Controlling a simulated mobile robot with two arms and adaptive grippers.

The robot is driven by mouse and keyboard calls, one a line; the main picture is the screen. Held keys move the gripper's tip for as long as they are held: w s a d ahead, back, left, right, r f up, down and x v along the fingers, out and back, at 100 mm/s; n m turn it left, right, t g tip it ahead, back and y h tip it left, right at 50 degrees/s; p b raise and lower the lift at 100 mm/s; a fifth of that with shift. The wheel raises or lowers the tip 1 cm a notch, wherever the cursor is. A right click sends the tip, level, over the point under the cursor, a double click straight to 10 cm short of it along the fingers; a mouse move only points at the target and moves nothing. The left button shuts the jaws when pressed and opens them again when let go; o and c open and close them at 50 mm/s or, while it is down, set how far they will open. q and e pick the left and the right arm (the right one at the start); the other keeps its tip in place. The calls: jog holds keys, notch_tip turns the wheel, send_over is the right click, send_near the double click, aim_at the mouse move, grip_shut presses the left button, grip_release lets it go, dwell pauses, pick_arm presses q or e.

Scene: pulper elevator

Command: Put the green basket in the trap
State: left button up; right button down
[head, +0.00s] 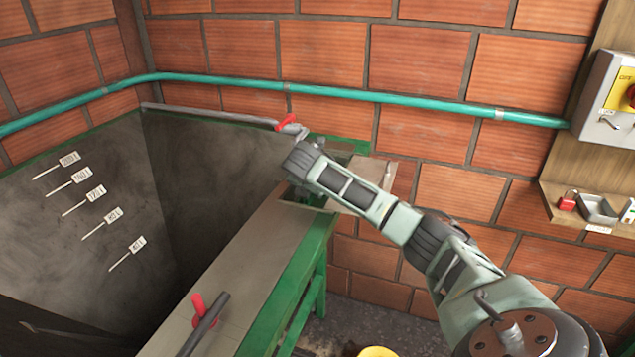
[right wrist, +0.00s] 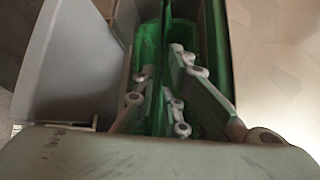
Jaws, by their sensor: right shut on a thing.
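My right gripper (head: 308,190) is down at the opening in the ledge beside the grey tank, its fingers mostly hidden by my own wrist in the head view. The right wrist view shows the finger links close up, shut on a green thing (right wrist: 152,75) that I take to be the green basket. Green walls show on both sides of the links. The trap seems to be this ledge opening (head: 298,203), with a pale board (head: 368,172) to its right. I cannot tell how deep the basket sits in it. My left gripper is not in view.
The grey tank (head: 200,160) with level tags lies left. A red-handled valve (head: 287,122) ends a grey pipe behind the opening; another red handle (head: 199,304) is at the front. A green pipe (head: 400,97) crosses the brick wall. A yellow bucket (head: 376,351) stands below.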

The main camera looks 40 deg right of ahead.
jog(key=c, duration=1.8)
grip_release()
jog(key=shift+o, duration=0.2)
jog(key=shift+a+r, duration=0.1)
jog(key=shift+r, duration=0.05)
jog(key=b+v, duration=0.1)
jog(key=v, duration=1)
jog(key=shift+s+a+r+b, duration=0.2)
jog(key=shift+r+b, duration=0.05)
jog(key=shift+b, duration=0.15)
